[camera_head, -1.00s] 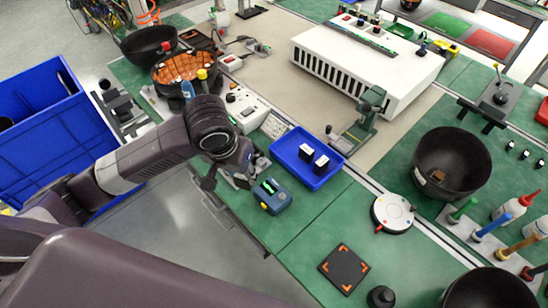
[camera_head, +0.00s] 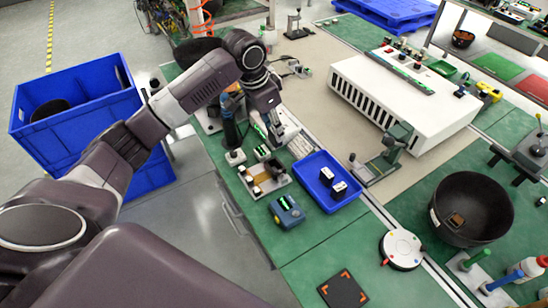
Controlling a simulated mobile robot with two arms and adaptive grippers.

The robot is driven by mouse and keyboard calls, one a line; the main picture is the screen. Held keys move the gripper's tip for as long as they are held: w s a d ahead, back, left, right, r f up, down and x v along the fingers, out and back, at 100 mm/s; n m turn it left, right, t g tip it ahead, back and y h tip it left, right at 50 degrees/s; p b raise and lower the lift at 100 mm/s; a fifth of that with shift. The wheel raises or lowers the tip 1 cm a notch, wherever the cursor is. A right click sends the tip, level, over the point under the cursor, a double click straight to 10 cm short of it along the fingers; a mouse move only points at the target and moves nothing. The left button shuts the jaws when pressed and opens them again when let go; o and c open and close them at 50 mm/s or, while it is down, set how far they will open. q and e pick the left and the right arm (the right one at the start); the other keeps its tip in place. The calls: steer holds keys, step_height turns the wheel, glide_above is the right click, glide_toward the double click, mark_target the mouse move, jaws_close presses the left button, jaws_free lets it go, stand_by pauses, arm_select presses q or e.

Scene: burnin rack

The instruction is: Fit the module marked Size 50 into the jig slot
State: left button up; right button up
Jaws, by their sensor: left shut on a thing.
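My left gripper (camera_head: 270,136) points down at the back of the green bench, behind the jig. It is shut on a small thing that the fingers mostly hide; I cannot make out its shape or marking. The jig (camera_head: 265,180) is a low light-coloured fixture with a tan middle and dark knobs, in front of the gripper and apart from it. Two black-and-white modules, a rear one (camera_head: 327,175) and a front one (camera_head: 339,190), stand in the blue tray (camera_head: 320,163) to the right. Their markings are too small to read. My right gripper is out of view.
A blue device (camera_head: 287,212) with a small display stands just in front of the jig. A clamp stand (camera_head: 385,155) and a white slotted box (camera_head: 405,95) are to the right. A white round disc (camera_head: 401,249) and a black pad (camera_head: 343,290) lie nearer. Blue crates (camera_head: 80,130) stand left.

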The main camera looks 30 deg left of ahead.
arm_select(q)
step_height(320, 180, down, 13)
steer(key=shift+r+p, duration=0.2)
steer(key=shift+p, duration=0.85)
steer(key=shift+f, duration=0.2)
steer(key=shift+f, duration=0.15)
steer(key=o, duration=0.9)
steer(key=shift+o, duration=1.3)
